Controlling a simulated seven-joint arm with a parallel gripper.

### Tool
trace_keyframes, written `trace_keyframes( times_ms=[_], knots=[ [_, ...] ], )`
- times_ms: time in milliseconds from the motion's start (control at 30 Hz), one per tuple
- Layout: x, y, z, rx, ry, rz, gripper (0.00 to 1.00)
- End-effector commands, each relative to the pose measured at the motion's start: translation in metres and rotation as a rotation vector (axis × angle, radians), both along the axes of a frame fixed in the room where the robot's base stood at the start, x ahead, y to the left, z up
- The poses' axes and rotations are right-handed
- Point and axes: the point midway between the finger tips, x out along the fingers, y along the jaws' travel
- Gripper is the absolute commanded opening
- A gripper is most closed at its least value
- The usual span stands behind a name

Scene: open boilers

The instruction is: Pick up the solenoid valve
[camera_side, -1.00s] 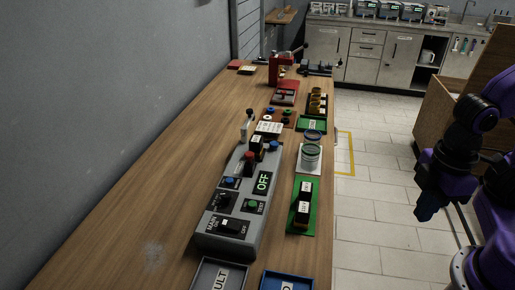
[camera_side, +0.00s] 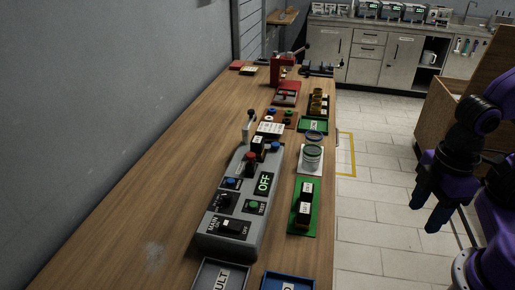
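Two black blocks with white labels (camera_side: 304,205) lie on a green mat (camera_side: 299,231) at the table's right edge. A similar black block (camera_side: 258,144) sits upright on the far part of a grey control box. Which of these is the solenoid valve I cannot tell for sure. My gripper (camera_side: 427,217) hangs at the right, over the floor beyond the table edge, pointing down. It is well apart from the blocks. Its dark fingers look spread, with nothing between them.
The grey control box (camera_side: 227,245) with switches and an OFF display fills the table's middle. Grey (camera_side: 207,281) and blue (camera_side: 287,281) trays lie in front. The table's left side is clear.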

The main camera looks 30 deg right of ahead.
Motion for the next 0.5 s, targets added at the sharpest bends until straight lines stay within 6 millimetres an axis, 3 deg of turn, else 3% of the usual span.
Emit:
trace_keyframes(
  times_ms=[333,500],
  knots=[
    [0.001,0.001,0.001,0.000,0.000,-0.004,0.68],
    [0.022,0.019,0.012,0.001,0.002,-0.089,0.68]
  ],
)
